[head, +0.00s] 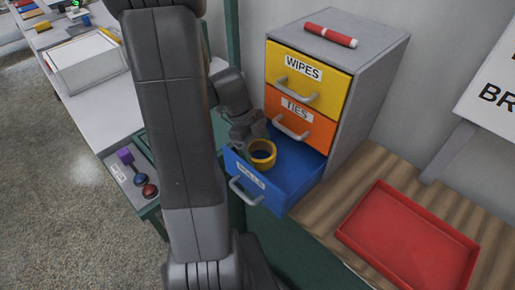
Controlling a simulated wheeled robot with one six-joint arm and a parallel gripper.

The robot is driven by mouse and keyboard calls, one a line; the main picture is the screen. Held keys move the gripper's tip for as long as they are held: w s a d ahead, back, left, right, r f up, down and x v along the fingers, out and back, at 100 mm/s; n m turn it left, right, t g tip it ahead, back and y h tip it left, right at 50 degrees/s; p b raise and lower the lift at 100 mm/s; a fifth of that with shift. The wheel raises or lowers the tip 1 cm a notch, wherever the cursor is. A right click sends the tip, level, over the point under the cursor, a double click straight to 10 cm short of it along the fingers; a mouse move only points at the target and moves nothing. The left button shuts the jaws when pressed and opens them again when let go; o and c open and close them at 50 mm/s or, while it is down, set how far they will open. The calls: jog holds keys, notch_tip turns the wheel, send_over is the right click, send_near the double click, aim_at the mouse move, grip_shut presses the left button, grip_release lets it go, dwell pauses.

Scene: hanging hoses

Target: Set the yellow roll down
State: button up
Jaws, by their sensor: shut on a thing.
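The yellow roll (262,162) is a ring of tape with an open centre, seen over the open blue bottom drawer (299,172). My gripper (257,142) reaches in from the upper left and is shut on the roll's rim at its far left side. The fingertips are small and partly hidden by the gripper body. I cannot tell whether the roll touches the drawer floor or hangs just above it. The drawer's front carries a white label and a grey handle.
The grey cabinet (366,75) has a shut yellow WIPES drawer (330,82) and a shut orange TIES drawer (316,133). A red marker-like cylinder (330,34) lies on top. An empty red tray (408,240) sits on the wooden bench at right. A green post stands behind my arm.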

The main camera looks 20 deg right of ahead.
jog(key=shift+f+b, duration=0.35)
jog(key=shift+b, duration=0.15)
jog(key=shift+f+b, duration=0.25)
jog(key=shift+b, duration=0.15)
jog(key=o, duration=0.8)
jog(key=shift+c, duration=0.2)
jog(key=shift+r, duration=0.15)
jog(key=shift+w+r+p, duration=0.15)
jog(key=shift+r+p, duration=0.75)
jog(key=shift+p, duration=0.2)
jog(key=b+v, duration=0.1)
jog(key=v, duration=1)
